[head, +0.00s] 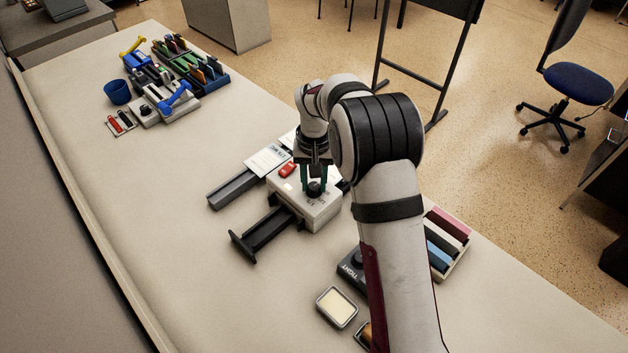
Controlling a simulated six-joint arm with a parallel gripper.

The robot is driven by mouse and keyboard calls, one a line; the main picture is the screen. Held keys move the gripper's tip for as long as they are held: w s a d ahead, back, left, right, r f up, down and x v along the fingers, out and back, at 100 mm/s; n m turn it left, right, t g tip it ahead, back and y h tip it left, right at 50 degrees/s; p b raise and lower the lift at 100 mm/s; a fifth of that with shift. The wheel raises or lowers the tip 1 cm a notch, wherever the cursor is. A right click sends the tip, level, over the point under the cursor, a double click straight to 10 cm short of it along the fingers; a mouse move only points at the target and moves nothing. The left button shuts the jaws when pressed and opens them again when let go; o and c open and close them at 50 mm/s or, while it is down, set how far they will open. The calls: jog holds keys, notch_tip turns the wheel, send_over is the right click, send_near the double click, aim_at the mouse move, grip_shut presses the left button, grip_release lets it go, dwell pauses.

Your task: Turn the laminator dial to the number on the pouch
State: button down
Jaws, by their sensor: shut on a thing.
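The laminator (322,212) is a light grey box near the middle of the table, with a red switch (288,170) on its top. Its dial (315,189) is a dark round knob on the top face. My gripper (314,184) points down over the laminator with its green-tinted fingers around the dial, shut on it. The numbers around the dial are too small to read. A white pouch or sheet (266,160) with small print lies behind the laminator at its left; its number cannot be made out. My arm hides the laminator's right back side.
Dark trays or rails (265,232) stick out at the laminator's front left. A black box marked "TIGHT" (352,267), a cream pad in a tin (336,307) and a rack of coloured blocks (452,225) lie nearby. Organisers and a blue cup (117,92) stand at the far left. The left table stretch is clear.

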aim_at(314, 186)
jog(key=m, duration=1.4)
jog(key=shift+m, duration=0.4)
jog(key=m, duration=0.4)
jog(key=shift+m, duration=0.3)
jog(key=c, duration=0.5)
grip_release()
notch_tip(314, 186, up, 16)
jog(key=shift+f, duration=0.1)
